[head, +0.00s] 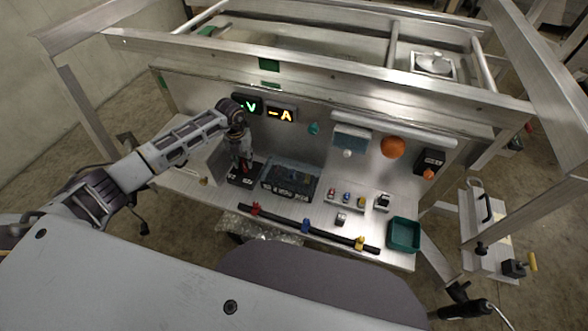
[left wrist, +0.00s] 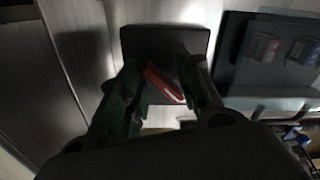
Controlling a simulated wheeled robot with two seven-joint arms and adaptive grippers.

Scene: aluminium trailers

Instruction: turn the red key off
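The red key (left wrist: 163,84) shows in the left wrist view as a slanted red bar in front of a dark square base (left wrist: 165,42). In the head view this black base (head: 240,180) lies on the metal shelf, partly hidden by my left gripper (head: 246,166). My left gripper also shows in the left wrist view (left wrist: 162,72), its fingers apart, one on each side of the key. A gap shows beside the key, and I see no firm grip on it. My right gripper is not in view.
A black panel box (head: 290,181) stands just right of the key base. A black bar (head: 284,221) with coloured clips runs along the shelf front. Lit displays (head: 281,115) are on the back panel. A green bin (head: 403,235) is at the right end.

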